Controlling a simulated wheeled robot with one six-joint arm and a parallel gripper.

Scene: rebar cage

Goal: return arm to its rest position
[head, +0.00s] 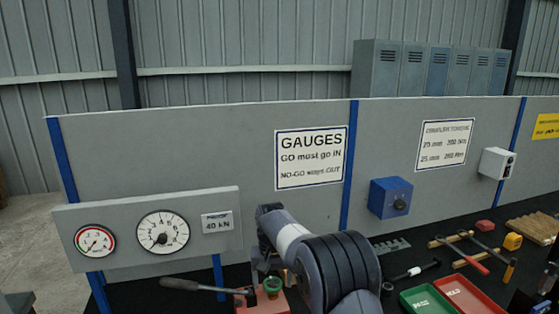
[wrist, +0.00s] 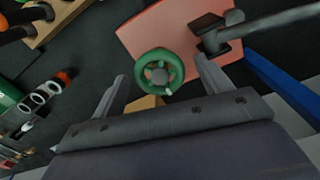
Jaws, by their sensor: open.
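My gripper (wrist: 161,68) is open in the wrist view, its two grey fingers spread wide with nothing held between them. Past the fingertips is a green handwheel (wrist: 158,71) on a red-orange base plate (wrist: 190,28). I cannot tell how far the fingers stand above the wheel. In the head view my arm reaches down at the lower middle and hides most of the gripper. The green wheel (head: 272,286) shows just left of the arm, on the red base.
A dark-handled lever (head: 195,287) sticks out left from the base. A gauge panel (head: 145,232) stands at left, a blue box (head: 391,197) on the board. Green (head: 427,300) and red (head: 466,295) trays and several tools lie to the right.

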